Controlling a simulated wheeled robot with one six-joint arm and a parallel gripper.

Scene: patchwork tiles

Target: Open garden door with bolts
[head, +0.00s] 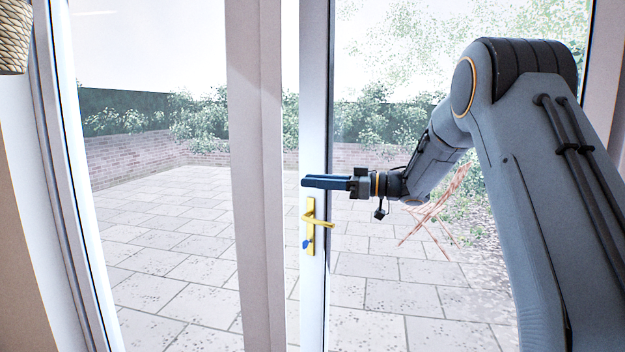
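The garden door (316,90) is a glazed door with a pale frame stile near the middle of the head view. A yellow handle (310,220) with a lever pointing right is on the stile, and a blue key-like piece (306,244) sits at the plate's lower part. My gripper (304,182) has blue fingers pointing left, and they appear just above the handle, in front of the stile. The fingers look close together, seen side-on; no held object shows. No bolts can be made out.
A beige upright (256,180) stands left of the door stile, with a narrow strip of garden showing between them; I cannot tell if this is an open gap. Outside lie paving (180,250), a brick wall (130,158) and a reddish folding chair (432,210).

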